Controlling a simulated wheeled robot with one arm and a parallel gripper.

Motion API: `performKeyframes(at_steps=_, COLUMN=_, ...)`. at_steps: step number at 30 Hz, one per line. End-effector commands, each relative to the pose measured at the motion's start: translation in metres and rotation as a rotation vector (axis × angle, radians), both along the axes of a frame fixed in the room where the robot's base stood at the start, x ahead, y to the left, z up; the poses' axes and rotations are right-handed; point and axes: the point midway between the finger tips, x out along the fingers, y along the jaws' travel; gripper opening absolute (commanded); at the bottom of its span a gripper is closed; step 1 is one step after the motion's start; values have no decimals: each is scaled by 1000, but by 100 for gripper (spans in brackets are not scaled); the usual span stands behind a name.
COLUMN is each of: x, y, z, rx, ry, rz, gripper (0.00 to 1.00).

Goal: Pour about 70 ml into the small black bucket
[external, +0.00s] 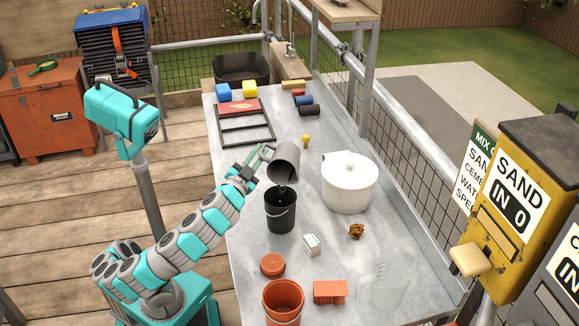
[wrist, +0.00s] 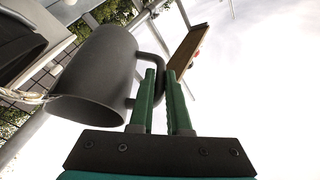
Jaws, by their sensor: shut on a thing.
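My gripper (external: 256,163) is shut on the handle of a dark grey jug (external: 284,161). In the wrist view, the green fingers (wrist: 160,85) pinch the handle of the jug (wrist: 98,75). The jug is held in the air, tipped with its mouth low, over the small black bucket (external: 280,213). The bucket stands upright on the table and has a thin wire handle. A thin, pale streak, apparently liquid, shows at the jug's lip (wrist: 30,97). The liquid level inside the bucket cannot be made out.
A white lidded pot (external: 348,183) stands right of the bucket. A small white box (external: 312,244), orange pots (external: 283,302), an orange block (external: 330,291) and a clear beaker (external: 383,288) are in front. A black frame (external: 245,128) lies behind. A yellow sand dispenser (external: 515,200) stands at right.

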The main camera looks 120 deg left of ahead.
Motion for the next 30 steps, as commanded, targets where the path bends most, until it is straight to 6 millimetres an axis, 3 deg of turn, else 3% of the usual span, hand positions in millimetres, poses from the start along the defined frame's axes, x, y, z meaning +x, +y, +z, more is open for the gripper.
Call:
performKeyframes(at_steps=6, x=-1, y=3, z=1, rx=-13, ry=-7, rz=-1, gripper=0)
performKeyframes(at_steps=13, x=-10, y=27, z=-9, rx=-231, ry=-100, rz=-3, gripper=0)
performKeyframes(at_steps=18, x=-11, y=28, z=-16, rx=-284, ry=-118, rz=-3, gripper=0)
performKeyframes(at_steps=30, x=-13, y=35, z=-10, rx=-440, ry=-173, rz=-6, gripper=0)
